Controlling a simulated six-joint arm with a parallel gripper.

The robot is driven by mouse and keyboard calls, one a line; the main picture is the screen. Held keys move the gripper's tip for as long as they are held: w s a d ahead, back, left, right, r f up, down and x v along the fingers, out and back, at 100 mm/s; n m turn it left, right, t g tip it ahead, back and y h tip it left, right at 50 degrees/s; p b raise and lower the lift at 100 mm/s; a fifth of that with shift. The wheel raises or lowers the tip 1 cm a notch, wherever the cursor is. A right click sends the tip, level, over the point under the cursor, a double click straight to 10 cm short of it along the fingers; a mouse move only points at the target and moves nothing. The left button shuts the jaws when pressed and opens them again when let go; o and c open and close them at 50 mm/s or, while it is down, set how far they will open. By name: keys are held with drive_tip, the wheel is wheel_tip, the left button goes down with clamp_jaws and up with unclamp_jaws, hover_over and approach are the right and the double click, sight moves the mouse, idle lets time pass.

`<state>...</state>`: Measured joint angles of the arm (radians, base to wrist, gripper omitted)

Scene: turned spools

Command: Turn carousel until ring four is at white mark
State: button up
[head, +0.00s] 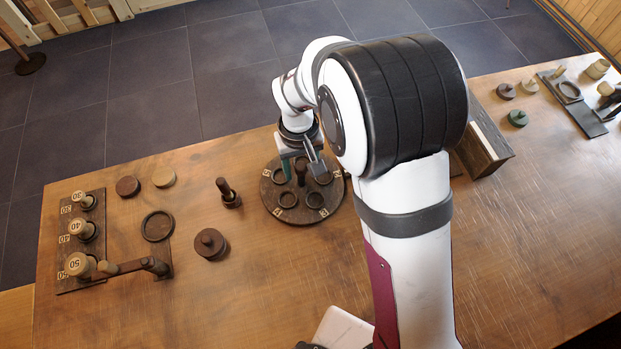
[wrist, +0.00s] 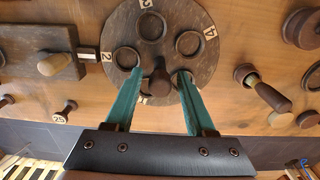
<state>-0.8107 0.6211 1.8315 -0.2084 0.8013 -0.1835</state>
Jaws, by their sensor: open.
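The carousel (head: 302,218) is a round dark wooden disc with shallow rings around a central post (head: 301,172). In the wrist view the disc (wrist: 171,20) carries pale number tags. The tag reading four (wrist: 211,32) is at the upper right, beside a ring (wrist: 189,43). Another tag (wrist: 107,56), apparently two, is at the left. My gripper (wrist: 160,73) is open, its teal fingers on either side of the post (wrist: 160,88). Contact cannot be told. A small dark block with pale edges (wrist: 88,54) lies just left of the disc; whether it bears the white mark is unclear.
A dark handled piece (head: 229,193) stands left of the carousel. Farther left are a round lidded piece (head: 210,244), a ring (head: 158,225) and a numbered rack (head: 87,272). A dark box (head: 486,143) stands to the right. My arm hides the table directly right of the carousel.

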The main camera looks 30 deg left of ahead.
clamp_jaws()
drive_tip(key=n, duration=0.5)
drive_tip(key=shift+n, duration=0.4)
drive_tip(key=n, duration=0.5)
drive_tip(key=shift+n, duration=0.4)
drive_tip(key=n, duration=1.2)
drive_tip(key=shift+o, duration=0.6)
unclamp_jaws()
drive_tip(key=shift+r, duration=0.1)
drive_tip(key=shift+r, duration=3.45)
